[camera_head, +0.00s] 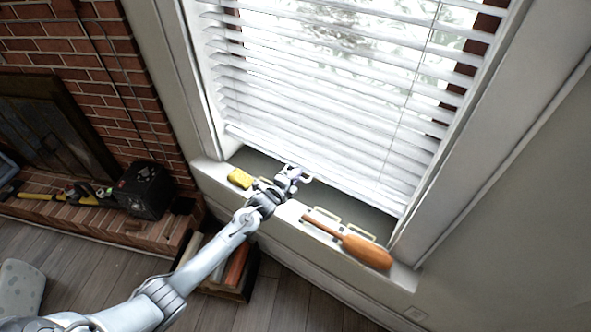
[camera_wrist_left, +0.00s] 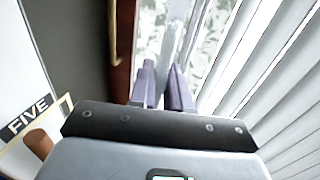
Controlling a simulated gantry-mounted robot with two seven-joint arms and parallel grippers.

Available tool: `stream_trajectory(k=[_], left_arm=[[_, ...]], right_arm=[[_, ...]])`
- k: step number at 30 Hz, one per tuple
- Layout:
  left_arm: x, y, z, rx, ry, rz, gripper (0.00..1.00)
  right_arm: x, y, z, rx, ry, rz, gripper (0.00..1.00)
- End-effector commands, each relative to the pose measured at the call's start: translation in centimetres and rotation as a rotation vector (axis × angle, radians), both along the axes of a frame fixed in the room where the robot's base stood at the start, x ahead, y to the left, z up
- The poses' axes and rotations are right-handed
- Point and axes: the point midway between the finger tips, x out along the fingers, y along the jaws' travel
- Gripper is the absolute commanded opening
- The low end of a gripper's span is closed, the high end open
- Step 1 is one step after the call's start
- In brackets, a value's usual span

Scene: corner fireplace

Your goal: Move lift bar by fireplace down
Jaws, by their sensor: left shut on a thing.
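My left gripper (camera_head: 292,176) reaches the lower edge of the window blind just above the sill. In the left wrist view its two purple-grey fingers (camera_wrist_left: 163,88) are closed together on a pale, narrow bar (camera_wrist_left: 177,38). This bar looks like the bottom bar of the blind, seen in the head view (camera_head: 350,192) slanting down to the right. The gripper covers part of it in the head view. The white slatted blind (camera_head: 320,105) hangs down close to the sill. My right gripper is not in view.
On the sill (camera_head: 275,217) are a yellow block (camera_head: 240,178), an orange bottle-shaped object (camera_head: 367,251) and several small framed cards. A brick fireplace (camera_head: 110,70) with a black box (camera_head: 145,190) on its hearth stands left. Below the sill is a wooden crate (camera_head: 232,272).

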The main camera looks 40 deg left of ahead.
Motion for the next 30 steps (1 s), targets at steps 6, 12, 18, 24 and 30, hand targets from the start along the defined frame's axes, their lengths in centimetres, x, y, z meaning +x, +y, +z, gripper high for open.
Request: stream_trajectory(k=[6,12,18,24,30], left_arm=[[-0.1,0.1,-6.0,0.002,0.005,0.001,0.0],[0.0,0.1,-8.0,0.0,0.003,0.002,0.0],[-0.1,0.1,-8.5,0.0,0.003,0.002,0.0],[0.0,0.1,-8.4,0.0,0.002,0.002,0.0],[0.0,0.0,-8.4,0.0,0.001,0.002,0.32]], right_arm=[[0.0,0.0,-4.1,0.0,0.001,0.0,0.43],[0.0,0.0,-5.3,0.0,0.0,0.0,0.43],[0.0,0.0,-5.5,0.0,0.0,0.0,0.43],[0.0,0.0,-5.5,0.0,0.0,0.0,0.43],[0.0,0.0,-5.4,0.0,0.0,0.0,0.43]])
